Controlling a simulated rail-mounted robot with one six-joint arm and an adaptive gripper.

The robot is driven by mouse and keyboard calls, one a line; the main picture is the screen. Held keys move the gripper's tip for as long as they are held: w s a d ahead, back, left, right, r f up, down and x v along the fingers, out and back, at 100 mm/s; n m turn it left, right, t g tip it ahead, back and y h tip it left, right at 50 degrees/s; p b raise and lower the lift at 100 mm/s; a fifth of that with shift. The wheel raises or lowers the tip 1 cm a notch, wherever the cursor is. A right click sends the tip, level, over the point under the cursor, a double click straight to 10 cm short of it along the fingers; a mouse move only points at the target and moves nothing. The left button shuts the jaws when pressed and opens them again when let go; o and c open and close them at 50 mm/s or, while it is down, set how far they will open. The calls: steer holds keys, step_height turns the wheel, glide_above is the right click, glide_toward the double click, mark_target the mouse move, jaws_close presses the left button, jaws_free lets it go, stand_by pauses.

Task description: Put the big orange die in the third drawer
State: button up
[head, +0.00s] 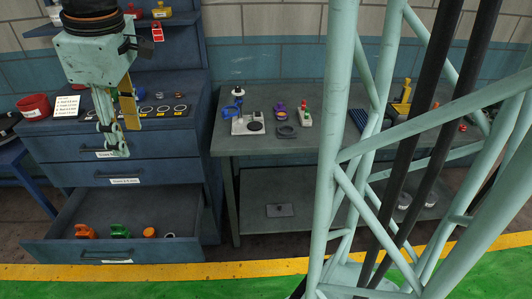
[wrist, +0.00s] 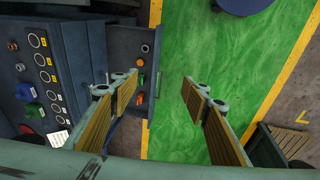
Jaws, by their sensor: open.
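The third drawer (head: 55,218) of the blue cabinet is pulled open, and it also shows in the wrist view (wrist: 122,42). In it, from left to right in the head view, are an orange jug-like piece (head: 85,231), a green one (head: 120,231), a short orange piece (head: 150,233) and a small ring (head: 170,236). The short orange piece may be the big orange die; it is too small to be sure. It also shows in the wrist view (wrist: 140,62). My gripper (head: 114,143) is open and empty above the drawer; its fingers (wrist: 160,88) stand wide apart.
The cabinet top holds a ringed board (head: 170,110), a red pot (head: 34,106) and a paper card (head: 67,106). The two upper drawers (head: 125,181) are shut. A workbench (head: 270,148) with tools stands to the right. Green floor (wrist: 225,70) lies clear before the drawer.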

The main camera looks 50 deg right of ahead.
steer(key=s+r+m, duration=0.1)
steer(key=s+m, duration=0.3)
steer(key=s, duration=1)
steer(key=s+r+m+t, duration=0.1)
steer(key=s+m, duration=0.3)
steer(key=s, duration=1)
steer(key=shift+a+r, duration=0.15)
steer(key=shift+r, duration=0.25)
steer(key=shift+s, duration=0.15)
steer(key=shift+r, duration=0.1)
